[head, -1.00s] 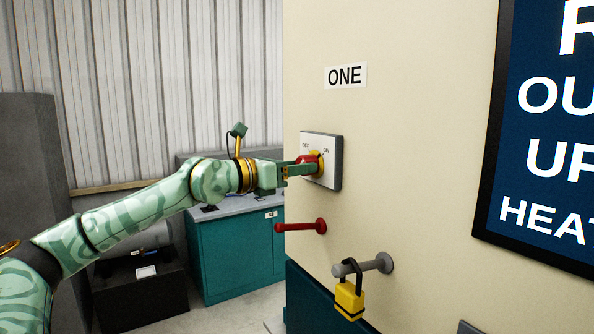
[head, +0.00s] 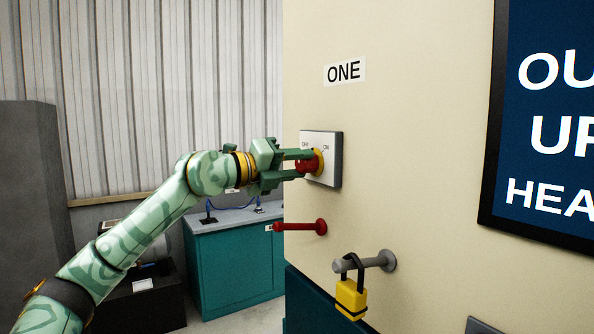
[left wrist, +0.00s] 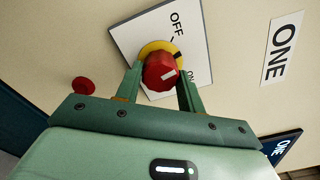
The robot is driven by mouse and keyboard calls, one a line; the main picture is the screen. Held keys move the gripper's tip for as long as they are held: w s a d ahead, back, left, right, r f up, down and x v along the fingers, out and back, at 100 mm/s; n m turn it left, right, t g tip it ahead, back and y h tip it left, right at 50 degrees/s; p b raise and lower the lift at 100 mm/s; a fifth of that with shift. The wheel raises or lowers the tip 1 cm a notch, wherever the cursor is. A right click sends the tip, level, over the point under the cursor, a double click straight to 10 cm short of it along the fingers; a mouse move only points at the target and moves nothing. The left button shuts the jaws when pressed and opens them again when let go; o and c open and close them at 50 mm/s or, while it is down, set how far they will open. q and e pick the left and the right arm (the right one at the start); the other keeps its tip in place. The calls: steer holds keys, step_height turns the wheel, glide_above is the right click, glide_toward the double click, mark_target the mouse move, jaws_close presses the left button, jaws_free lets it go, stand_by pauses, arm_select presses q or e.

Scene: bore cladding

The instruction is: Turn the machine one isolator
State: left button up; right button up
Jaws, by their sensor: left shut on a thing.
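The machine one isolator is a white plate (head: 331,160) marked OFF and ON, with a red knob (head: 306,167) on a yellow ring, under a ONE label (head: 344,72). My left gripper (head: 304,164) is shut on the knob, one finger above and one below in the head view. In the left wrist view the red knob (left wrist: 159,72) sits between the two fingers, and a pale mark on its face points toward the ON side. The fingers partly cover the plate and knob in the head view. My right gripper is not in view.
Below the isolator, a red peg (head: 301,227) and a grey peg (head: 365,264) stick out from the cream panel. A yellow padlock (head: 351,299) hangs on the grey peg. A dark blue sign (head: 545,130) is at the right. A teal cabinet (head: 236,262) stands behind.

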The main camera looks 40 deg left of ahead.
arm_select(q)
steer(key=n, duration=0.3)
steer(key=shift+r+n+b, duration=0.1)
steer(key=shift+n+b, duration=0.2)
steer(key=shift+b, duration=0.1)
steer(key=shift+n, duration=1.5)
steer(key=o, duration=1)
steer(key=shift+a, duration=0.15)
steer(key=shift+c, duration=0.2)
steer(key=shift+s+b, duration=0.1)
steer(key=shift+b, duration=0.25)
